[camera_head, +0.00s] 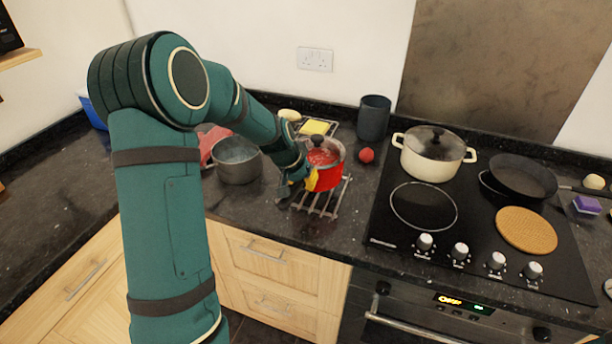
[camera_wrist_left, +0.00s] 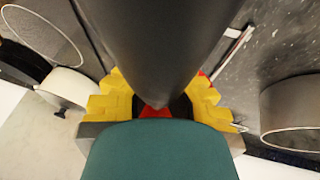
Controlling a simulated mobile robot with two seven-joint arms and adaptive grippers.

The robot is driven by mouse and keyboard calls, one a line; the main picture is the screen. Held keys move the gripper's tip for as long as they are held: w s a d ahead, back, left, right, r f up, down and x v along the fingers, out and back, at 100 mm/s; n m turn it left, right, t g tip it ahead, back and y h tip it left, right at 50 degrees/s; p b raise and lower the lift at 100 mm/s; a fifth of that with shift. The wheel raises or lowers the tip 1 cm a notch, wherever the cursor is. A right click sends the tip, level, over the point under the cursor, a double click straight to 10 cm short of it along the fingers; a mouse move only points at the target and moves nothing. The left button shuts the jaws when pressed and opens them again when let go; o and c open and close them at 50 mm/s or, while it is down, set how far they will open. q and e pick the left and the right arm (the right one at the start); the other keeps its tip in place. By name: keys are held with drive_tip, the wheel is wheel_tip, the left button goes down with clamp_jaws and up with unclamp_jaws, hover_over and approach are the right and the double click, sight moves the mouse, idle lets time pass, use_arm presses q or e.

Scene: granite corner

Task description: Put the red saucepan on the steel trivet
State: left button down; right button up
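My left gripper (camera_head: 309,181) has yellow fingers at the saucepan's front left. In the left wrist view, the fingers (camera_wrist_left: 155,103) close in from both sides on the saucepan's thick dark handle (camera_wrist_left: 155,50), with a bit of red between them. My right gripper is in neither view.
A grey pot (camera_head: 237,170) stands left of the trivet. A dark canister (camera_head: 374,120) and a small red ball (camera_head: 366,155) are behind and right. The hob (camera_head: 465,208) at right bears a lidded cream pot (camera_head: 430,163), a black frying pan (camera_head: 520,178) and a cork mat (camera_head: 527,230).

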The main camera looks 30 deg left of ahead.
use_arm(q)
drive_tip(key=shift+w+a+f+b, duration=0.1)
drive_tip(key=shift+f+b, duration=0.1)
drive_tip(key=shift+f, duration=1)
drive_tip(key=shift+w+f+b, duration=0.1)
drive_tip(key=shift+f+b, duration=0.05)
drive_tip(key=shift+f, duration=1)
drive_tip(key=shift+s, duration=0.1)
drive_tip(key=c, duration=1.7)
unclamp_jaws()
drive_tip(key=shift+s+f, duration=0.1)
drive_tip(key=shift+f, duration=0.1)
drive_tip(key=o, duration=0.6)
drive_tip(key=shift+s+r, duration=0.1)
drive_tip(key=shift+c, duration=0.2)
drive_tip(key=shift+r, duration=0.2)
drive_tip(key=p+v, duration=0.1)
drive_tip(key=v, duration=1)
drive_tip(key=shift+s+r, duration=0.2)
drive_tip(key=shift+r, duration=0.15)
